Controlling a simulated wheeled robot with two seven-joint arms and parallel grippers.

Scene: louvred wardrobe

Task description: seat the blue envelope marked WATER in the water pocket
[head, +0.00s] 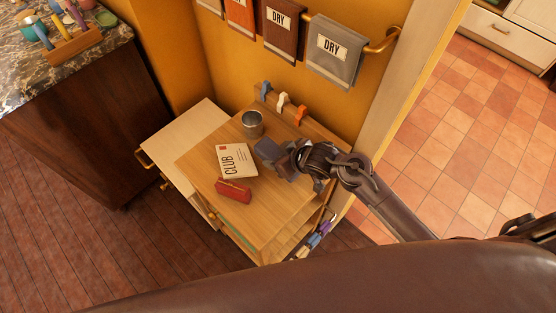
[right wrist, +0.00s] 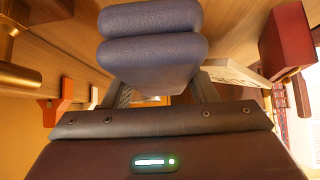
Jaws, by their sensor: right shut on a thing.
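My right gripper (head: 283,160) is over the wooden cabinet top (head: 205,165), shut on a dark blue padded thing (head: 267,149). The right wrist view shows this blue thing (right wrist: 152,45) as two rounded, leathery layers between the fingers. No WATER marking shows on it, and I cannot tell if it is the envelope. No pocket marked WATER can be made out. My left gripper is not in view.
A metal cup (head: 252,123), a white CLUB book (head: 237,161) and a red case (head: 233,191) stand or lie near the gripper. Coloured hooks (head: 282,100) line the back edge. Cloths marked DRY (head: 333,50) hang from a brass rail (head: 385,42) above. Slim coloured items (head: 318,236) show low at right.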

